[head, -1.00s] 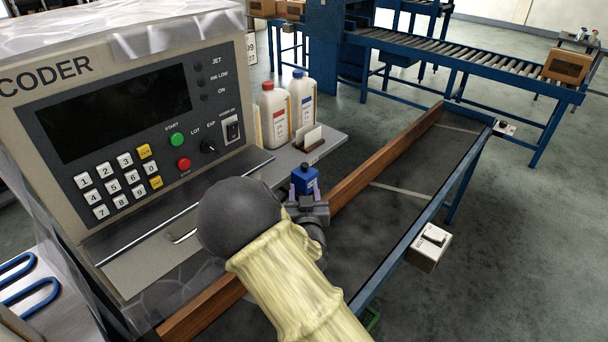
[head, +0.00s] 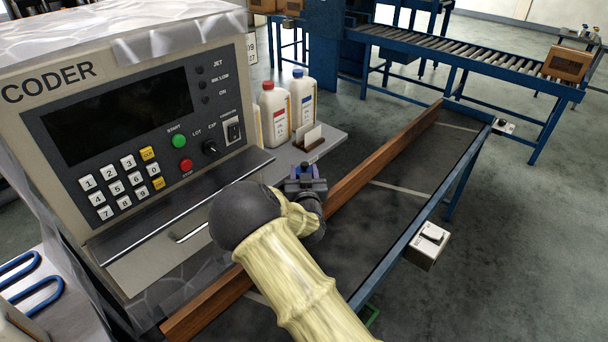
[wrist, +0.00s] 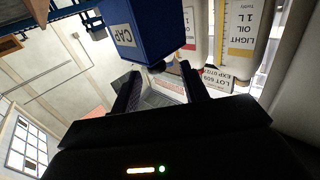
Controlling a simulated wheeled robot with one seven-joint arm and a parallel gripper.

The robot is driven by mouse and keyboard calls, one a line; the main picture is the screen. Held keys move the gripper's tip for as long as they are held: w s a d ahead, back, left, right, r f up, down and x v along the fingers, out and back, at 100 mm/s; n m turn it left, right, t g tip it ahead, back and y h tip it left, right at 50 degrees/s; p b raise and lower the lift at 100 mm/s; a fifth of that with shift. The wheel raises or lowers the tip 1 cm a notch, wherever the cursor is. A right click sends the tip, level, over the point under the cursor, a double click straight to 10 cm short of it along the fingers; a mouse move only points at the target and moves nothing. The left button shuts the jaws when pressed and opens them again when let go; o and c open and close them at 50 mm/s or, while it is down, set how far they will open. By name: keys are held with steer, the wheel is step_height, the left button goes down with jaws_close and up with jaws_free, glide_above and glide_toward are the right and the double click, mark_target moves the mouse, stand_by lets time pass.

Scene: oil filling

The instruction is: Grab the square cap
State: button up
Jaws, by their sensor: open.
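A small blue block (head: 306,182) marked CAP stands on the grey shelf beside the coder, mostly behind my gripper in the head view. It shows large at the top of the wrist view (wrist: 150,25). A small dark piece (wrist: 157,67), apparently the cap, sits at the block's end facing my gripper; its square shape is not clear. My gripper (wrist: 160,72) is open, its two fingers on either side of this dark piece near their tips. I cannot tell whether they touch it. In the head view my gripper (head: 305,177) is right at the block.
Two white oil bottles (head: 303,98) with red and blue caps stand behind on the shelf, beside a small card holder (head: 308,138). The coder (head: 130,120) rises at the left. A wooden rail (head: 385,151) and dark conveyor bed (head: 400,205) run on the right.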

mark_target(305, 166)
steer(key=shift+w+p, duration=0.35)
steer(key=shift+w, duration=1.6)
jaws_close()
